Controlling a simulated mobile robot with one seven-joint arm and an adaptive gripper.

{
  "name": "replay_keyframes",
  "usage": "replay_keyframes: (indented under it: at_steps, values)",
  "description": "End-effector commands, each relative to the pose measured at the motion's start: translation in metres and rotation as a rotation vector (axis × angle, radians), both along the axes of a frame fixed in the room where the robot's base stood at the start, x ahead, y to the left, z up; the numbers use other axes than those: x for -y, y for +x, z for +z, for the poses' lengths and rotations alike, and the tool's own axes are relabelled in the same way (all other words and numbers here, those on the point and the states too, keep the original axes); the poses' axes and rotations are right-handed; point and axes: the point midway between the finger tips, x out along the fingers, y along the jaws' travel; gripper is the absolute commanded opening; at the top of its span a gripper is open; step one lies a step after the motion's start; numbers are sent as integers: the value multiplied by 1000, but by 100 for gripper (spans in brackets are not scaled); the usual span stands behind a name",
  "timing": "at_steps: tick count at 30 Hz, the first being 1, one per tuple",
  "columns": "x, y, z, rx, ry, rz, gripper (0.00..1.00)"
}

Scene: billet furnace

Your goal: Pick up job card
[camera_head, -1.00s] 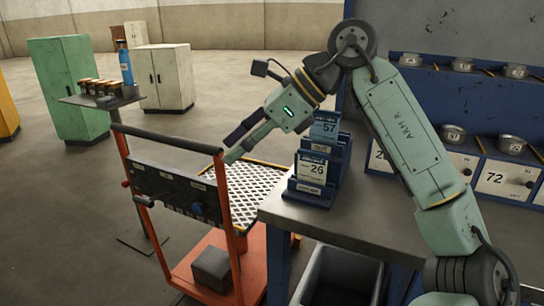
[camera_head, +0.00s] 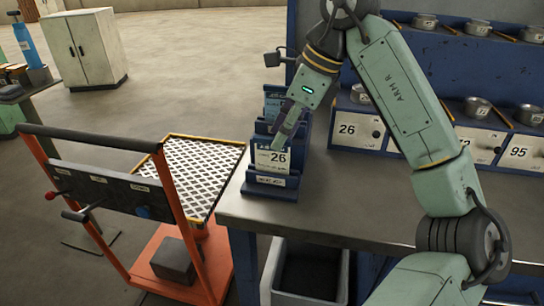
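The job cards stand in a stepped blue rack (camera_head: 273,188) at the left end of the grey workbench. The front card (camera_head: 268,161) is white and reads 26. A blue card (camera_head: 271,104) stands behind it, higher up and partly hidden by my gripper. My gripper (camera_head: 279,146) points down at the rack, its fingertips over the upper part of the 26 card in the picture. I cannot tell whether it touches the card or how far apart its fingers are. The 26 card still sits in the rack.
An orange cart (camera_head: 190,268) with a dark control panel stands left of the bench, beside a yellow-edged mesh tray (camera_head: 203,170). Numbered drawers (camera_head: 360,130) and small pots (camera_head: 477,107) line the back of the bench. A grey bin (camera_head: 312,280) sits below. The bench's front middle is clear.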

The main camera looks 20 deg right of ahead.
Motion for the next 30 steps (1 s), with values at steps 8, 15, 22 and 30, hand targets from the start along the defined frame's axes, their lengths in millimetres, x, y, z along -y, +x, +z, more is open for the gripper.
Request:
replay_keyframes:
  at_steps: [8,15,22,30]
  values:
    - [-18,4,-34,-1,3,1,32]
    - [-21,6,-44,-1,1,0,32]
    - [-20,6,-43,-1,1,0,24]
    - [-20,6,-43,0,1,0,6]
